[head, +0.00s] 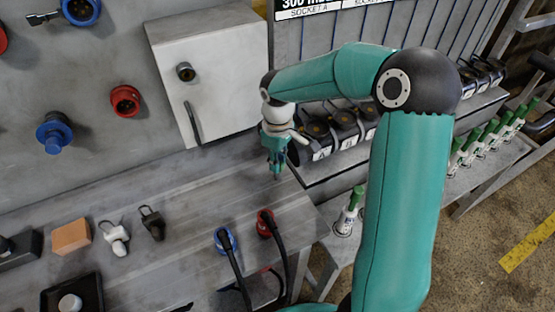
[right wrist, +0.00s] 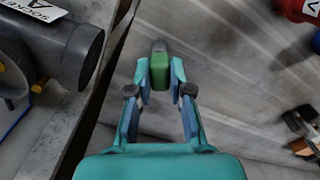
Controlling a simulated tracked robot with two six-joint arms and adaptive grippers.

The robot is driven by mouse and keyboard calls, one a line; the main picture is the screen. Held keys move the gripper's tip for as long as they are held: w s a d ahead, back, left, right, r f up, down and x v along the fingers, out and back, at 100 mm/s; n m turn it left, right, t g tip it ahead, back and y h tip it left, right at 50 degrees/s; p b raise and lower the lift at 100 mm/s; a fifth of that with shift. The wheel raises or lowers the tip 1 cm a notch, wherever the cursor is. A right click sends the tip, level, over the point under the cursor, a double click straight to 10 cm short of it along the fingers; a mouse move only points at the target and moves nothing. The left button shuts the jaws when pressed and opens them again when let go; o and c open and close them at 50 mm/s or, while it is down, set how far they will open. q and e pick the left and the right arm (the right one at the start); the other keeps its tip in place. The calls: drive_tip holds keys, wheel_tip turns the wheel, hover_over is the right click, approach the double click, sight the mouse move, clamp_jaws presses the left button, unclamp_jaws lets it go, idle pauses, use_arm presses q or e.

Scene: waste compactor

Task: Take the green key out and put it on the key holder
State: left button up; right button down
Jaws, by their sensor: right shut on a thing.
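My right gripper (head: 276,165) hangs over the right end of the grey workbench, just below the white wall box. In the right wrist view its fingers (right wrist: 160,80) are shut on a small green piece with a dark grey end, the green key (right wrist: 159,72). The key points away from the palm, and the bench surface lies behind it. In the head view the fingers hide most of the key. I cannot tell which thing is the key holder. My left gripper is not in view.
The white wall box (head: 212,70) has a dark round knob and a handle. Blue and red plugs (head: 265,222) with black cables lie at the bench's front. An orange block (head: 71,237) and two padlock-like pieces lie left. A rack of dark sockets (head: 341,123) borders the bench at right.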

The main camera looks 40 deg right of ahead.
drive_tip(key=shift+f+b, duration=0.4)
drive_tip(key=shift+f, duration=0.2)
idle(0.7)
drive_tip(key=c, duration=1)
unclamp_jaws()
drive_tip(key=shift+c, duration=0.3)
drive_tip(key=shift+r, duration=0.1)
drive_tip(key=shift+r+p, duration=2.7)
drive_tip(key=shift+r, duration=0.8)
drive_tip(key=shift+f, duration=0.1)
